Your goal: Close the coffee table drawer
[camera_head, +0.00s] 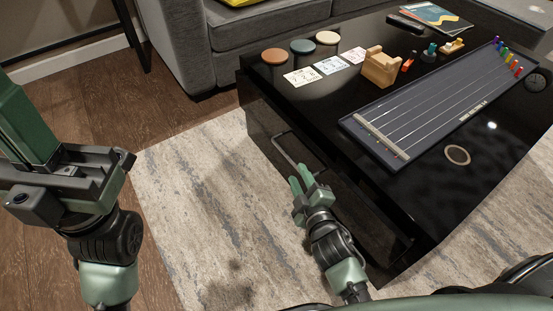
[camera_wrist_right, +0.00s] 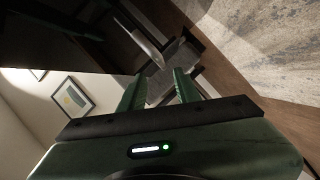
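The black coffee table (camera_head: 262,112) stands at the right in the head view. Its drawer handle (camera_head: 284,150), a thin metal bar, is on the side facing left. It is too dark to tell how far the drawer stands out. My right gripper (camera_head: 300,180) is just below the handle, close to the table side, with green fingers pointing toward it. In the right wrist view its fingers (camera_wrist_right: 160,88) are apart, with nothing seen held between them. A pale bar, likely the handle (camera_wrist_right: 142,42), lies beyond the fingertips. My left gripper (camera_head: 70,175) is at the left, away from the table.
On the table top are three round coasters (camera_head: 302,46), cards (camera_head: 330,65), a wooden block (camera_head: 381,68) and a long stringed board (camera_head: 430,115). A grey sofa (camera_head: 255,35) stands behind. The pale rug (camera_head: 200,180) left of the table is clear.

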